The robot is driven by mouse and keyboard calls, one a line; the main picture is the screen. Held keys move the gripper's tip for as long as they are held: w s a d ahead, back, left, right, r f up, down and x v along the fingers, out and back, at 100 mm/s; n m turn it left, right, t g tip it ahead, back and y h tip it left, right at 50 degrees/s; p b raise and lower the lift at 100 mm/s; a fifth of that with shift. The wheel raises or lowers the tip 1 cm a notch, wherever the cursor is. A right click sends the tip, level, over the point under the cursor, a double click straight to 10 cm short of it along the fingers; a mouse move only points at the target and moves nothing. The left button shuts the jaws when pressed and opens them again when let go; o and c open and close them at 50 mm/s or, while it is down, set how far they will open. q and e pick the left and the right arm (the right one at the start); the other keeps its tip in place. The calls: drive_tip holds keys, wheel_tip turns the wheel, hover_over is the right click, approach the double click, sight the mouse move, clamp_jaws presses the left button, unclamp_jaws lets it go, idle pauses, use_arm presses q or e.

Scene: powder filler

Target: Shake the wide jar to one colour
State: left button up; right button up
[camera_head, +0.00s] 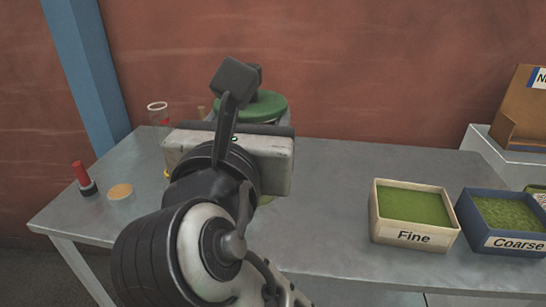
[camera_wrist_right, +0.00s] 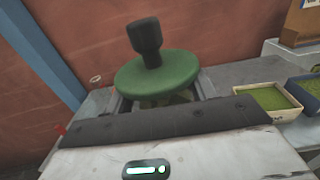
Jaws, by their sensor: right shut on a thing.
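The wide jar has a round green lid (camera_head: 262,106), which shows above and behind my right gripper in the head view. In the right wrist view the green lid (camera_wrist_right: 156,74) has a black knob (camera_wrist_right: 145,42) on top, and a little of the jar's glass and greenish contents shows under it. My right gripper (camera_head: 240,138) is shut on the jar, and its body hides most of the jar and whether the jar touches the table. The jar looks a little tilted in the wrist view. My left gripper is not in view.
The grey table (camera_head: 330,190) holds a cream "Fine" box (camera_head: 413,238) and a blue "Coarse" box (camera_head: 515,243) of green powder at right. A clear tube (camera_head: 158,113), a red-handled item (camera_head: 82,175) and a tan disc (camera_head: 121,191) stand at left. The table's middle is clear.

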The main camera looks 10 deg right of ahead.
drive_tip(key=shift+a, duration=1.05)
drive_tip(key=d, duration=0.9)
drive_tip(key=shift+a, duration=2.2)
drive_tip(key=a, duration=0.4)
drive_tip(key=shift+a, duration=0.3)
drive_tip(key=shift+d, duration=4.55)
drive_tip(key=shift+a, duration=2.25)
drive_tip(key=shift+a, duration=0.1)
